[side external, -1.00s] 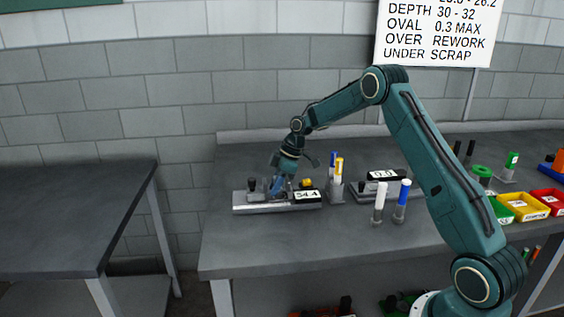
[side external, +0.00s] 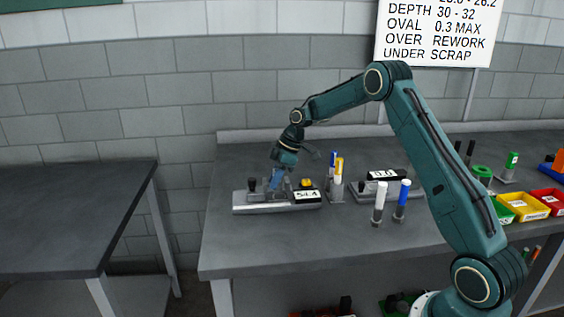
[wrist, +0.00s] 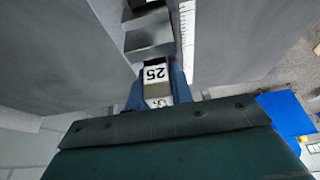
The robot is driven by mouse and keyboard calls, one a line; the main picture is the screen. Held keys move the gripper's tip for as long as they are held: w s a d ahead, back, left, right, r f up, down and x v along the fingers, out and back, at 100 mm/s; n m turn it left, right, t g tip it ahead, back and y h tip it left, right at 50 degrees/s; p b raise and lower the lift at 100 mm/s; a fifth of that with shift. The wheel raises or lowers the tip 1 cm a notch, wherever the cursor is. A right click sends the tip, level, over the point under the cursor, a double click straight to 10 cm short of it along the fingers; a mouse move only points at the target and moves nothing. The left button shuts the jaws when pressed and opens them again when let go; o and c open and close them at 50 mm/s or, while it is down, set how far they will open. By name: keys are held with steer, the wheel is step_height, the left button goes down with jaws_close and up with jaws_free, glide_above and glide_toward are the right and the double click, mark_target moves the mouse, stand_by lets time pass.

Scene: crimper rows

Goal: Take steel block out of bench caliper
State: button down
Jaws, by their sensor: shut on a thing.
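My gripper (side external: 277,182) is shut on the steel block (wrist: 156,82), which shows between the blue fingers in the wrist view with "25" on its top. The bench caliper (side external: 262,208) lies on the left part of the bench, with a display (side external: 307,195) that seems to read 54.4. In the wrist view its scale (wrist: 187,40) and a grey jaw (wrist: 150,38) show just beyond the block. My gripper is right above the caliper. In the side view the block is too small and covered to make out, and I cannot tell whether it touches the jaws.
A second gauge (side external: 370,190) and a white (side external: 380,203) and a blue-capped marker (side external: 401,203) stand further right. Coloured bins (side external: 530,208) sit at the right. The front left of the bench is clear.

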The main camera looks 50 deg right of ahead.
mark_target(275, 170)
steer(key=shift+r, duration=2.85)
steer(key=shift+r, duration=0.1)
